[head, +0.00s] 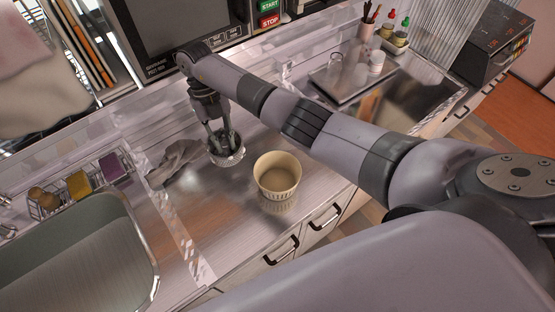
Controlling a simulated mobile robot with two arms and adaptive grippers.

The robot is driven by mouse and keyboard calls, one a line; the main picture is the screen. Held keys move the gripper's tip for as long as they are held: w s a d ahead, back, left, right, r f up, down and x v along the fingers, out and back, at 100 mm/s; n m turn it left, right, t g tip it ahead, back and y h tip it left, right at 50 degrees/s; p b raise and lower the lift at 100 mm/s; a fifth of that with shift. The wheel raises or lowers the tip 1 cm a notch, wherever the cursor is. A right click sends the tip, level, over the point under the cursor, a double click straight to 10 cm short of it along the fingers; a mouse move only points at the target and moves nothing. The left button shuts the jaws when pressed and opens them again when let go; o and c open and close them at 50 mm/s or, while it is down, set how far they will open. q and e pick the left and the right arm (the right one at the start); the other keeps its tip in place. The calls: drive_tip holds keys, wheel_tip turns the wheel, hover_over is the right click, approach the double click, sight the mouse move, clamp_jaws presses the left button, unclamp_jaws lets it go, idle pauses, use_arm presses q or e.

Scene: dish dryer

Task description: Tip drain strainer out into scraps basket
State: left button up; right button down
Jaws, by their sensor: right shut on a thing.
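The drain strainer (227,155) is a round, shiny metal mesh piece. My right gripper (222,138) reaches down from above and is shut on it. The strainer looks roughly level, at or just above the steel counter; I cannot tell if it touches. The scraps basket (278,177) appears to be the cream round tub standing upright on the counter, to the right of and nearer than the strainer. Its inside looks tan. The strainer is beside the tub, not over it. What the strainer holds is hidden. My left gripper is not in view.
A grey cloth (175,162) lies left of the strainer. A sink (75,245) fills the lower left, with a wire rack of sponges (78,185) behind it. A tray (345,80) with glasses stands at the back right. The counter around the tub is clear.

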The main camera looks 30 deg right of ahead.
sight(240, 150)
drive_tip(key=shift+a+f, duration=0.1)
drive_tip(key=shift+s+r+p, duration=0.15)
drive_tip(key=shift+r+p, duration=0.05)
drive_tip(key=shift+p, duration=0.4)
drive_tip(key=s+p, duration=0.1)
drive_tip(key=p, duration=0.1)
drive_tip(key=d+r+t+y+p, duration=0.1)
drive_tip(key=p, duration=0.2)
drive_tip(key=shift+s+d+r+y+p, duration=0.15)
drive_tip(key=shift+s+d+y+p, duration=0.15)
drive_tip(key=shift+s, duration=0.05)
drive_tip(key=t+p, duration=0.1)
drive_tip(key=s+d+y+p, duration=0.1)
drive_tip(key=shift+s+d+r+t+p, duration=0.15)
drive_tip(key=shift+r+t+p, duration=0.15)
drive_tip(key=shift+t, duration=0.1)
drive_tip(key=shift+s+d+r+t+y+p, duration=0.15)
drive_tip(key=shift+s+d+t+y+p, duration=0.3)
drive_tip(key=shift+s+t+y, duration=0.2)
drive_tip(key=shift+s+d+r+n+t+y, duration=0.2)
drive_tip(key=shift+s+d+t+y, duration=0.2)
drive_tip(key=shift+d+y, duration=0.05)
drive_tip(key=shift+s+d+r+n+t+y, duration=0.2)
drive_tip(key=shift+s+d+t+y, duration=0.15)
drive_tip(key=shift+s+d+y, duration=0.05)
drive_tip(key=shift+s+d+r+t+y, duration=0.2)
drive_tip(key=shift+t+y, duration=0.1)
